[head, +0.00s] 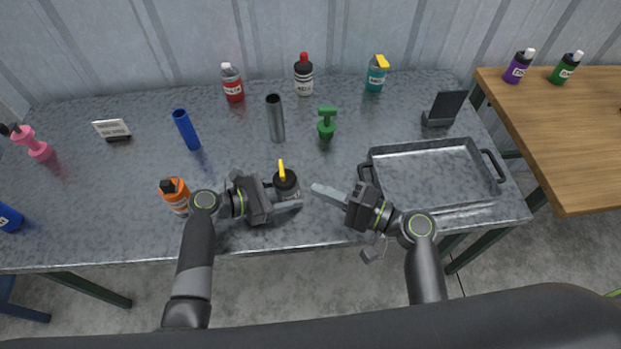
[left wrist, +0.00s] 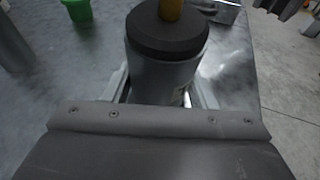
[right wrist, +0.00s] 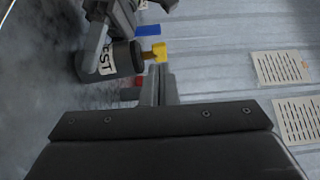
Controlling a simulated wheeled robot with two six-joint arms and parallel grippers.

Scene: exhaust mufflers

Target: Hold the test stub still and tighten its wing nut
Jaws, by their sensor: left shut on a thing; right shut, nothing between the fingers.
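The test stub is a short grey cylinder with a dark cap (head: 286,180) and a label, standing near the front middle of the table. A yellow wing nut (head: 282,167) sticks up from its top. My left gripper (head: 290,195) is shut around the stub's body; in the left wrist view the stub (left wrist: 162,70) stands between the fingers. My right gripper (head: 318,189) is shut and empty, to the right of the stub and apart from it. In the right wrist view the wing nut (right wrist: 158,51) shows just beyond the fingertips, and the stub's label is partly readable.
A grey tray (head: 372,190) with handles lies on the right of the table. A green T-handled object (head: 327,123), a grey tube (head: 275,118) and a blue tube (head: 186,130) stand behind the stub. An orange bottle (head: 175,196) stands close to my left arm.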

